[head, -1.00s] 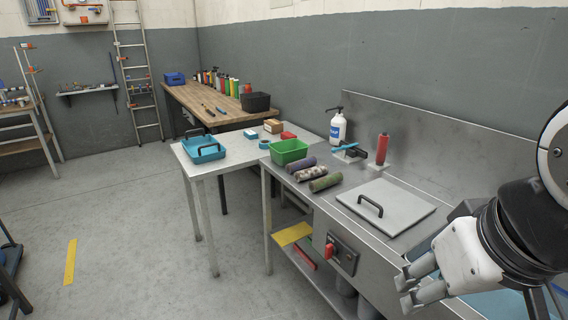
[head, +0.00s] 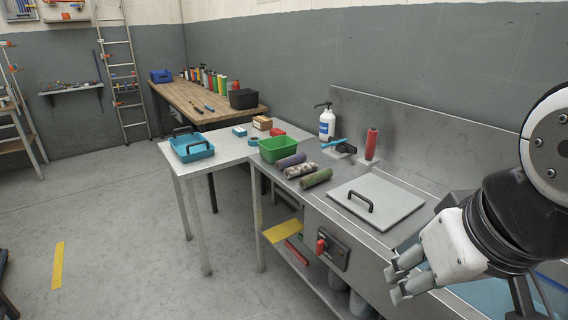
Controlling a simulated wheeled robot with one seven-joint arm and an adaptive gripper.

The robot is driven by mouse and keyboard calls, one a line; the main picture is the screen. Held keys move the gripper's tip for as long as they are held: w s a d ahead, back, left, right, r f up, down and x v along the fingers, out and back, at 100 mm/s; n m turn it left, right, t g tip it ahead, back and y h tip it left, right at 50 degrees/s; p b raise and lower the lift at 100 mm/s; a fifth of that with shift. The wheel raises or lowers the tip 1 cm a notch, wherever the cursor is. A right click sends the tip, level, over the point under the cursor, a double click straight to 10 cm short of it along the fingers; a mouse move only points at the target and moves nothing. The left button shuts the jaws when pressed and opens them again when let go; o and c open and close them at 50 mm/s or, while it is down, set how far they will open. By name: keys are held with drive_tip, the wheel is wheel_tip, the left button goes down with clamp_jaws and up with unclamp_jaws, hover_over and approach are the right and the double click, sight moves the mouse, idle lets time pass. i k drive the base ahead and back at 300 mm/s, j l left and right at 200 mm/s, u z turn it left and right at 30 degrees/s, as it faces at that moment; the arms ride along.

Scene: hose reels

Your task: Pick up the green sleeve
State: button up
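The green sleeve (head: 316,178) lies on its side on the steel counter, the nearest of a row of rolled sleeves. A patterned grey-white sleeve (head: 301,169) and a purple sleeve (head: 291,160) lie just behind it. My gripper (head: 394,283) is at the lower right, in front of the counter's front edge and well apart from the green sleeve. Its two fingers point left with a small gap between them, and nothing shows between them.
A green bin (head: 278,149) stands behind the sleeves. A grey lid with a black handle (head: 388,213) lies on the counter to their right. A white pump bottle (head: 326,122) and a red cylinder (head: 371,144) stand by the backsplash. A teal tray (head: 191,149) sits on the left table.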

sight(308, 180)
drive_tip(key=z, duration=1.1)
drive_tip(key=i+j+z, duration=0.1)
drive_tip(key=j, duration=0.35)
drive_tip(key=i+j+z, duration=0.15)
drive_tip(key=j, duration=0.35)
drive_tip(key=i+j+z, duration=0.1)
drive_tip(key=i+j, duration=0.15)
drive_tip(key=j, duration=0.25)
drive_tip(key=i+j+z, duration=0.15)
drive_tip(key=j, duration=0.35)
drive_tip(key=j+z, duration=0.1)
drive_tip(key=j, duration=0.45)
drive_tip(key=i+j+z, duration=0.15)
drive_tip(key=j, duration=0.35)
